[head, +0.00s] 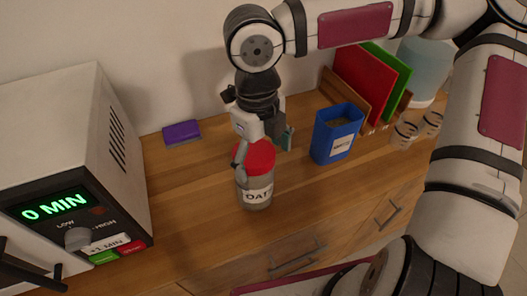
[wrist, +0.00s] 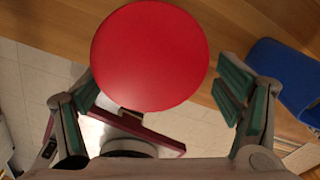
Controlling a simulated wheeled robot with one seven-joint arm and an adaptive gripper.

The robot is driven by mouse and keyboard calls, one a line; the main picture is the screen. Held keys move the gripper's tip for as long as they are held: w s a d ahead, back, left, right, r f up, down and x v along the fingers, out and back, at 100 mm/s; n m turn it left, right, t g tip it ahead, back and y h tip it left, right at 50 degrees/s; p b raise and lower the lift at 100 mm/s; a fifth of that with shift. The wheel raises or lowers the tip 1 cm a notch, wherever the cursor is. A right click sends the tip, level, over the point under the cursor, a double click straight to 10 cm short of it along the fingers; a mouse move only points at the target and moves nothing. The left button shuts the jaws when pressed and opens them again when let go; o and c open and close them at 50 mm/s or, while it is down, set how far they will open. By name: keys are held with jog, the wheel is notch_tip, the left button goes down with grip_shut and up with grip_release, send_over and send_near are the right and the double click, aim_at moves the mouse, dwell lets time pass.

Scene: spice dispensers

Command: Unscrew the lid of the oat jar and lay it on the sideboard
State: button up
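The oat jar (head: 257,193) stands upright on the wooden sideboard (head: 190,206), with part of its "OAT" label showing. Its red lid (head: 258,157) sits on top of the jar; in the wrist view the lid (wrist: 150,57) is a large red disc that hides the jar body. My gripper (head: 262,152) is above and around the lid in the head view. In the wrist view my gripper (wrist: 165,98) is open, its green-padded fingers on either side of the lid. A gap shows at the right finger; the left finger is close to the lid's edge.
A blue container (head: 335,135) stands right of the jar, with upright red and green boards (head: 366,85) behind it. A purple sponge (head: 181,133) lies at the back left. A microwave (head: 70,160) is at left. Small jars (head: 404,134) stand at right. Bare wood lies left of the jar.

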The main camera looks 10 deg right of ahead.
jog(key=m, duration=0.1)
jog(key=m+p, duration=0.2)
jog(key=m, duration=0.1)
jog(key=shift+s+a+r, duration=0.15)
jog(key=shift+s+a, duration=0.05)
jog(key=shift+s, duration=0.1)
jog(key=shift+s+a+m+g+p, duration=0.15)
jog(key=shift+m+p, duration=0.2)
jog(key=shift+m, duration=0.5)
jog(key=shift+w+a+m+g+p, duration=0.15)
jog(key=shift+m+p, duration=0.15)
jog(key=shift+m, duration=0.55)
jog(key=m+p, duration=0.1)
jog(key=m, duration=0.3)
jog(key=shift+s+a+g+p, duration=0.1)
jog(key=shift+a+g+p, duration=0.2)
jog(key=shift+a+p, duration=0.05)
jog(key=m, duration=0.2)
jog(key=a+m+p, duration=0.1)
jog(key=m, duration=0.1)
jog(key=shift+g, duration=0.3)
jog(key=c, duration=1.1)
